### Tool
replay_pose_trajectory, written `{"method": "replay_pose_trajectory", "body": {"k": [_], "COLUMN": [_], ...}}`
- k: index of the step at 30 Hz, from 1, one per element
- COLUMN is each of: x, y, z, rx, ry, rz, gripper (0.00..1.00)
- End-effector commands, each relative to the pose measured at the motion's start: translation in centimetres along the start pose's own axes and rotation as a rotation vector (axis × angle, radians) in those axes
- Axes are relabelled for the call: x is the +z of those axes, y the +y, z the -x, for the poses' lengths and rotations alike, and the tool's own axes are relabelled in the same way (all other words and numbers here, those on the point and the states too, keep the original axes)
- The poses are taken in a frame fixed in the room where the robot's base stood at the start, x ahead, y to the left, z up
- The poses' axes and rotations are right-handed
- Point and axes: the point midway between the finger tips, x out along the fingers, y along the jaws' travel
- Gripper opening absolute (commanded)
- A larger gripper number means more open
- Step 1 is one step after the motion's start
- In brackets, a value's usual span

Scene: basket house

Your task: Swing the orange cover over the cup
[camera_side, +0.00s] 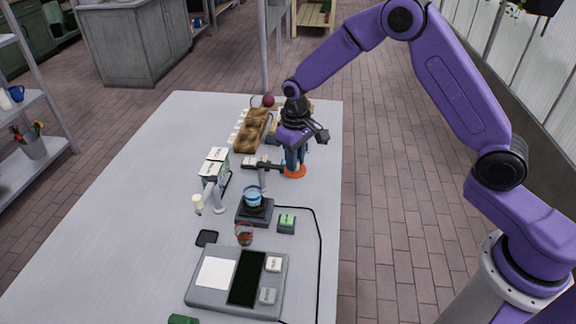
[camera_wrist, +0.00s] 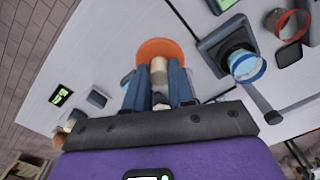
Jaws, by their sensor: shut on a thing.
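The orange cover (camera_side: 295,172) is a flat disc near the right edge of the table. In the wrist view the orange cover (camera_wrist: 152,49) lies just beyond my fingertips, with a beige knob (camera_wrist: 158,68) above it. My gripper (camera_side: 292,158) points down over the cover. In the wrist view my gripper (camera_wrist: 159,80) has its two blue fingers shut on the knob. The blue cup (camera_side: 252,197) stands on a dark square base (camera_side: 253,214), nearer the camera and left of the cover. The cup (camera_wrist: 246,66) is uncovered, right of the cover in the wrist view.
A grey post (camera_side: 263,180) with a dark arm stands between cover and cup. A green-topped block (camera_side: 286,223), an orange-rimmed glass (camera_side: 244,236), a black pad (camera_side: 207,238) and a panel device (camera_side: 236,281) lie nearer the camera. The table's left is clear.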

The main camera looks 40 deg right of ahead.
Motion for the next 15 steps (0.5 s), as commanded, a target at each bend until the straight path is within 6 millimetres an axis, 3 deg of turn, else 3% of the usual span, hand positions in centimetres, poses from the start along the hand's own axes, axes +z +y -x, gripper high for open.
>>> {"method": "replay_pose_trajectory", "body": {"k": [15], "x": [0.7], "y": [-2.8], "z": [0.1], "rx": [-0.001], "ry": [0.005], "rz": [0.005], "gripper": [0.13]}}
